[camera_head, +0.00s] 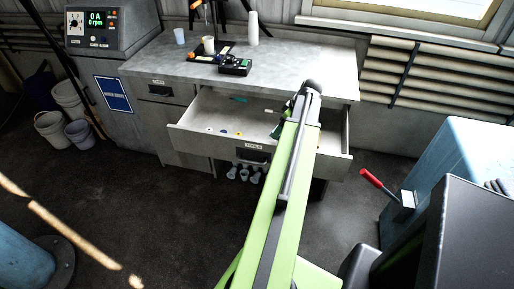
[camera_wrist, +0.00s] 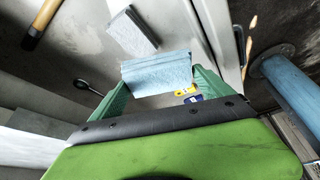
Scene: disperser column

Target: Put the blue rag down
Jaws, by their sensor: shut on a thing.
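The blue rag (camera_wrist: 157,70) is a pale blue folded cloth. In the wrist view it sits between the two green fingers of my gripper (camera_wrist: 160,84), which are shut on it. In the head view my gripper (camera_head: 282,122) is over the right part of the open drawer (camera_head: 215,113), and I cannot make out the rag there. The wrist view shows the drawer's inside behind the rag; I cannot tell whether the rag touches it.
A grey block (camera_wrist: 132,31) and a dark round-ended tool (camera_wrist: 88,87) lie beyond the rag. The workbench top (camera_head: 300,65) has clear room at right; cups and a small black device (camera_head: 235,66) stand at left.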

